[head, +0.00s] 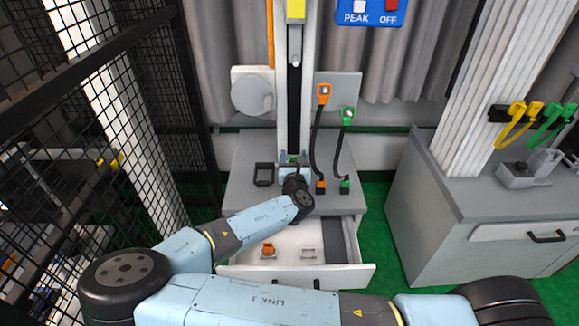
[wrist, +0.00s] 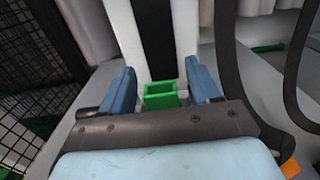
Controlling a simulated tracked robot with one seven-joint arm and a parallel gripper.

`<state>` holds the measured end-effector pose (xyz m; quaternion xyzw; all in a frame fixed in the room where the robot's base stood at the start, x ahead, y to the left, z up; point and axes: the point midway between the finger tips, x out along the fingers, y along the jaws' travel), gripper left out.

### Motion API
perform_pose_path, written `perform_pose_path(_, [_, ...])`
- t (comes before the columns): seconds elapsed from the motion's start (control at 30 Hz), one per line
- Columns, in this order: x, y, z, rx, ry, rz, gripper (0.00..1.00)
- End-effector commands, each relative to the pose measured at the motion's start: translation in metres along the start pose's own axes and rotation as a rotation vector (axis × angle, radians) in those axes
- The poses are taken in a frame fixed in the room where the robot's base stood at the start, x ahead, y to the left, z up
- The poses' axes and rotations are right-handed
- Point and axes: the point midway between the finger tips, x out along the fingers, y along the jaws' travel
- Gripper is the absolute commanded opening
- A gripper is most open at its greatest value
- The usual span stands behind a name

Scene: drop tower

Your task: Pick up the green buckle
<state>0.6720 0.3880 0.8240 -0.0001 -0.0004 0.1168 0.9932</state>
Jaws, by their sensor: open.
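The green buckle (wrist: 161,96) shows in the wrist view as a small hollow green block. It sits between the two blue fingers of my gripper (wrist: 160,78), with a gap on each side, at the foot of the white column with the black slot. My gripper is open and empty. In the head view my gripper (head: 293,157) is low in front of the column on the grey cabinet top. I cannot make out the buckle there; my wrist and fingers seem to hide it.
The white column (head: 307,100) rises right behind my gripper. Black cables with an orange plug (head: 323,93) and a green plug (head: 347,115) hang to its right. A drawer (head: 330,277) stands open below my arm. A mesh fence (head: 75,120) is on the left.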

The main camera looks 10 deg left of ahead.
Motion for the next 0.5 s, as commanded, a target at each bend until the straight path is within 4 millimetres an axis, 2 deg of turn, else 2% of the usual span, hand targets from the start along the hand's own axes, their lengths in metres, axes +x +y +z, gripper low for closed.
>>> perform_pose_path(0.07, [-0.0002, 0.0, 0.0, 0.0, 0.0, 0.0, 0.61])
perform_pose_path(0.5, [-0.0004, 0.0001, -0.0001, 0.0, 0.0, 0.0, 0.2])
